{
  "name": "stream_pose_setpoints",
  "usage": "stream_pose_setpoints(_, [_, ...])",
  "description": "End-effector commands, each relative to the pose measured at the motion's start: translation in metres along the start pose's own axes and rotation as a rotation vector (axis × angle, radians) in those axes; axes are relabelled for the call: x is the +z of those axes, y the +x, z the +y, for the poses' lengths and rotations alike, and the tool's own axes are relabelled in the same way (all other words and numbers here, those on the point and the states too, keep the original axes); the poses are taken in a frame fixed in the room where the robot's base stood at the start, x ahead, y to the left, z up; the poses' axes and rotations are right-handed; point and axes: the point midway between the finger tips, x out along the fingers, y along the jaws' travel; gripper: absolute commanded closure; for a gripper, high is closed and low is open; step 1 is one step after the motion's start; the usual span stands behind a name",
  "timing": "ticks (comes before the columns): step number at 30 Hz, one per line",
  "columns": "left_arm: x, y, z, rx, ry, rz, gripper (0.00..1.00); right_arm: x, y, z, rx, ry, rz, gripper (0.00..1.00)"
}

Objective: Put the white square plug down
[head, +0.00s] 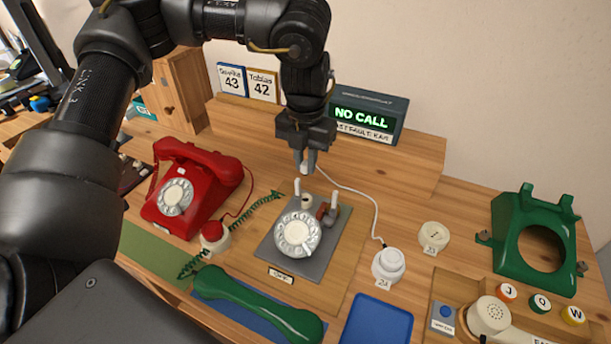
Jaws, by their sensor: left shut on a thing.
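My left gripper (307,171) points down above the back of the grey dial base (270,247), shut on the white square plug. The plug is mostly hidden between the fingers. A white cord (352,194) runs from beside the fingers to a round white piece (388,264) tagged 24. Just below the fingertips, a small cream socket-like piece (306,201) stands on the grey base; I cannot tell whether the plug touches it. The base also bears a white dial (297,233) and upright white pegs. My right gripper is not in view.
A red dial phone (187,188) stands left, with a red-topped cream button (214,235) near it. A green handset (257,305) lies in front on a blue mat. A green phone shell (534,240) stands right. A NO CALL display (367,115) stands behind on a wooden shelf.

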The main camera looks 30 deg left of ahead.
Motion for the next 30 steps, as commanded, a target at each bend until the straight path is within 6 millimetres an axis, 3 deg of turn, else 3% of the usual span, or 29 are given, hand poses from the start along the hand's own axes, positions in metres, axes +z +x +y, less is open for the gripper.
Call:
stream_pose_setpoints(3, [0.0, -0.011, 0.0, -0.001, -0.001, -0.002, 1.0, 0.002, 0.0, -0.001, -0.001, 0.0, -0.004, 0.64])
stream_pose_setpoints(9, [0.0, -0.015, 0.0, 0.0, -0.024, 0.001, 1.0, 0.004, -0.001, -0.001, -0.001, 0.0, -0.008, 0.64])
stream_pose_setpoints(14, [-0.002, -0.016, -0.002, -0.001, -0.214, -0.001, 1.0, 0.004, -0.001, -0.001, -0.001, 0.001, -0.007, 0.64])
stream_pose_setpoints(30, [-0.018, -0.023, -0.014, -0.003, -1.684, 0.0, 1.0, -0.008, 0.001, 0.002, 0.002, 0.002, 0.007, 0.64])
